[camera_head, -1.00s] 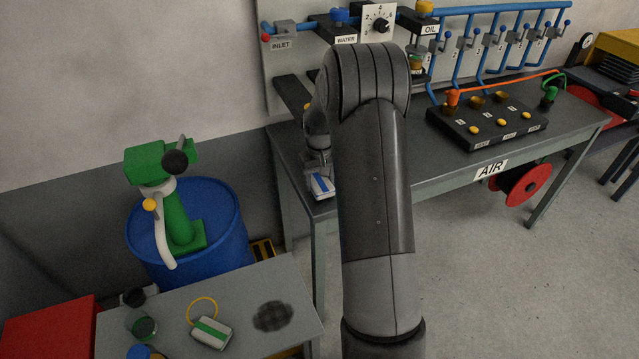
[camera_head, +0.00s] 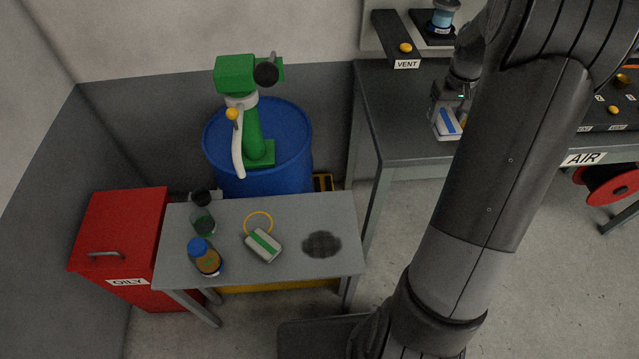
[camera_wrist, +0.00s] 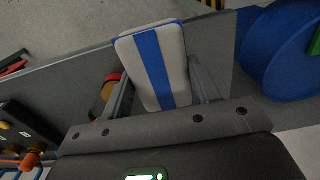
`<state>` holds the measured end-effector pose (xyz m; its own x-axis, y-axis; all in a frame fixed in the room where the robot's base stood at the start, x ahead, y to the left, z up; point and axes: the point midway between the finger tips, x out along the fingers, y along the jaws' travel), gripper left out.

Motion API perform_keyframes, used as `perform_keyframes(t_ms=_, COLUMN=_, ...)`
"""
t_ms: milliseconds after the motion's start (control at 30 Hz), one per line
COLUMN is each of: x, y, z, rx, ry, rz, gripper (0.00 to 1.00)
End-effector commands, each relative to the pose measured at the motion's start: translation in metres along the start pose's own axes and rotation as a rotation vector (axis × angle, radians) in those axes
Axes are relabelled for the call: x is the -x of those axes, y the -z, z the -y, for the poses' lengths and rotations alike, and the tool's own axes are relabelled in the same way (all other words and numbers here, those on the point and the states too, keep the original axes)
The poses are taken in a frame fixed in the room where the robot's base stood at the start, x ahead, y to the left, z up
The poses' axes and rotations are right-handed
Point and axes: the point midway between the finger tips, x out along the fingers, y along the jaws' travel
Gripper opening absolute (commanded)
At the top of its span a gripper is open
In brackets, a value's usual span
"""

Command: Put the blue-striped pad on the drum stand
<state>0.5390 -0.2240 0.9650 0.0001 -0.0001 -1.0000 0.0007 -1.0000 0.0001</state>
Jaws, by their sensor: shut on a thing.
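The blue-striped pad (camera_head: 447,122) is pale with one wide blue stripe. My gripper (camera_head: 452,102) is shut on it at the left end of the grey bench. Whether the pad touches the bench, I cannot tell. In the wrist view the pad (camera_wrist: 154,62) sits between the two fingers of my gripper (camera_wrist: 160,85), one along each long side. No label names the drum stand; a low grey table (camera_head: 190,268) stands in front of the blue drum (camera_head: 222,138), left of my arm.
The low table holds a green-striped pad (camera_head: 264,246), a yellow ring (camera_head: 246,221), two bottles and a dark stain (camera_head: 321,244). A green pump (camera_head: 252,130) stands on the drum. A red OILY bin (camera_head: 118,238) is at left. The grey bench (camera_head: 400,140) carries a VENT box (camera_head: 396,36).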

Motion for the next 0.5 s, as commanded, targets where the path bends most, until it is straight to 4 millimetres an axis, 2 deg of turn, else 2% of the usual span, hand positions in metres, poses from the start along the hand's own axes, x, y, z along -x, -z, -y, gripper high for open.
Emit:
perform_keyframes(t_ms=167, x=0.008, y=0.0, z=0.0, rx=0.0, ry=0.0, rz=-0.001, gripper=0.34)
perform_keyframes(t_ms=400, x=0.05, y=0.001, z=0.0, rx=0.0, ry=-0.002, rz=-0.004, gripper=0.34)
perform_keyframes(t_ms=500, x=0.052, y=-0.004, z=0.019, rx=0.005, ry=0.001, rz=0.001, gripper=0.34)
